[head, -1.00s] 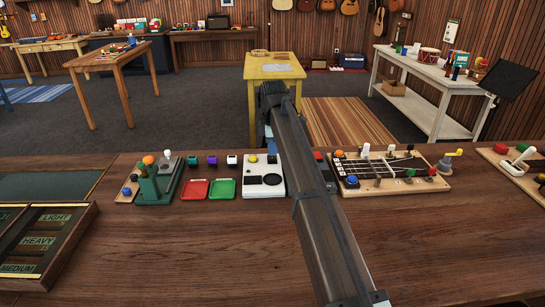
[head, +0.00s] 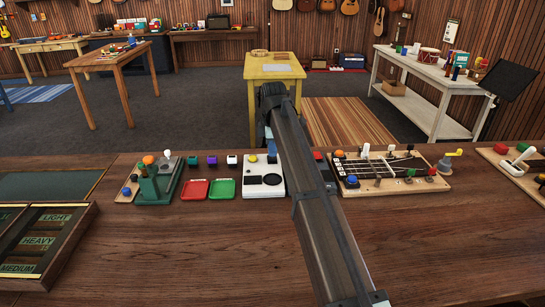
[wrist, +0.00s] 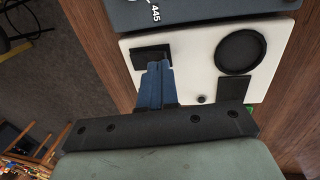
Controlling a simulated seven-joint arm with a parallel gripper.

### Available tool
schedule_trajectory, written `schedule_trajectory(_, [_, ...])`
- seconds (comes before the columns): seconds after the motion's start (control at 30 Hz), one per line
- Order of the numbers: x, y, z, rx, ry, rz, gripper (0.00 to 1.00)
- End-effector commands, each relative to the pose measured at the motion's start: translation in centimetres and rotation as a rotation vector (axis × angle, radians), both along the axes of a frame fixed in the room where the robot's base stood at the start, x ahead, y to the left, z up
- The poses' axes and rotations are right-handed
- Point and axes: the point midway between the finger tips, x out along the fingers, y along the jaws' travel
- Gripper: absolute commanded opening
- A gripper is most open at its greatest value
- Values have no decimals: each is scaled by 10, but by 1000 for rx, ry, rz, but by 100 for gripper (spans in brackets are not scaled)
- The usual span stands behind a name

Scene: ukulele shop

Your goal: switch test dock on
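A white device with a black round disc and a yellow button, which looks like the test dock (head: 264,188), stands on the wooden counter in the head view, partly covered by my arm. In the wrist view the white panel (wrist: 196,72) has a round black disc (wrist: 242,51), a dark square patch and a small dark knob (wrist: 201,99). My gripper (wrist: 158,66) has its blue fingers together, with nothing seen between them. The fingertips appear over the panel beside the dark square; whether they touch it cannot be told.
A red tray (head: 194,189) and a green tray (head: 222,188) lie left of the white device. A green stand (head: 155,185) is further left. A fretted board with knobs (head: 388,174) lies to the right. The front of the counter (head: 170,250) is clear.

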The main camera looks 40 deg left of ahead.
Motion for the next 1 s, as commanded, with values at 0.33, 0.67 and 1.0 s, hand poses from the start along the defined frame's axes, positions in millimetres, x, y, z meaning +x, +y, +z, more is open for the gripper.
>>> schedule_trajectory(0.33, [0,0,-4,0,0,0,0])
schedule_trajectory(0.67, [0,0,-8,0,0,0,0])
schedule_trajectory(1.0, [0,0,-12,0,0,0,0])
